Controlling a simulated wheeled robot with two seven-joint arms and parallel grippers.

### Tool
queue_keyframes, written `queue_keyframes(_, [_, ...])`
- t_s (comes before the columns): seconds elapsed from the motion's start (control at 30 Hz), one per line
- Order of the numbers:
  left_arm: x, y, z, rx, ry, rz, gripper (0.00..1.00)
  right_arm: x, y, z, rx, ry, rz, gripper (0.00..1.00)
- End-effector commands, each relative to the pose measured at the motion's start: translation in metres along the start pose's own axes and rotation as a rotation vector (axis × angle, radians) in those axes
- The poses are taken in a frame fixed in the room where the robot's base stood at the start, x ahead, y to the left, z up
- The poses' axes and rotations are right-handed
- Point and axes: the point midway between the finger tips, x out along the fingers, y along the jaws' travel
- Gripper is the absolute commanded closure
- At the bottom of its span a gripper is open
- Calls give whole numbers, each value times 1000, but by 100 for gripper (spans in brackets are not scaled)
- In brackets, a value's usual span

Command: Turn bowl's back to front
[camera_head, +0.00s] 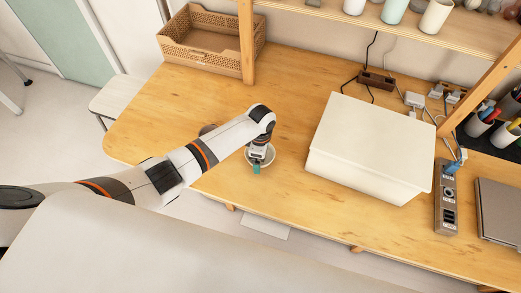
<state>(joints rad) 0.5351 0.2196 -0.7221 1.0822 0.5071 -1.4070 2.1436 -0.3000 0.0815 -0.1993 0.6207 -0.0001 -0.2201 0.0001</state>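A small light-coloured bowl (272,154) sits on the wooden table near its front edge, left of the white box. My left arm reaches in from the left, and my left gripper (257,163) points down over the bowl, at its near side. The gripper and wrist cover much of the bowl, so which way it faces cannot be made out. A small green patch shows at the gripper's tip. Whether the fingers are open or closed on the rim is too small to tell. My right gripper is out of view.
A large white box (370,140) stands close to the right. A brownish round thing (208,129) is partly hidden behind my arm. A woven basket (207,42) is at the back left. A grey power strip (446,200) lies at the right. The table's left part is clear.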

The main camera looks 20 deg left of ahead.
Motion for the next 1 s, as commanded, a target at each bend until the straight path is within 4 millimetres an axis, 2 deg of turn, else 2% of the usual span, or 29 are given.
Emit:
queue_keyframes(0.03, [-4,1,-1,-37,2,2,35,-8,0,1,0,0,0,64])
queue_keyframes(0.33, [-3,1,-1,-292,2,4,35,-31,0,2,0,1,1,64])
queue_keyframes(0.4, [8,0,0,-284,0,1,35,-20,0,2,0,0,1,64])
queue_keyframes(0.5, [13,0,0,-282,2,1,35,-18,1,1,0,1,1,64])
queue_keyframes(1.0, [16,0,0,-279,1,0,35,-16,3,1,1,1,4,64])
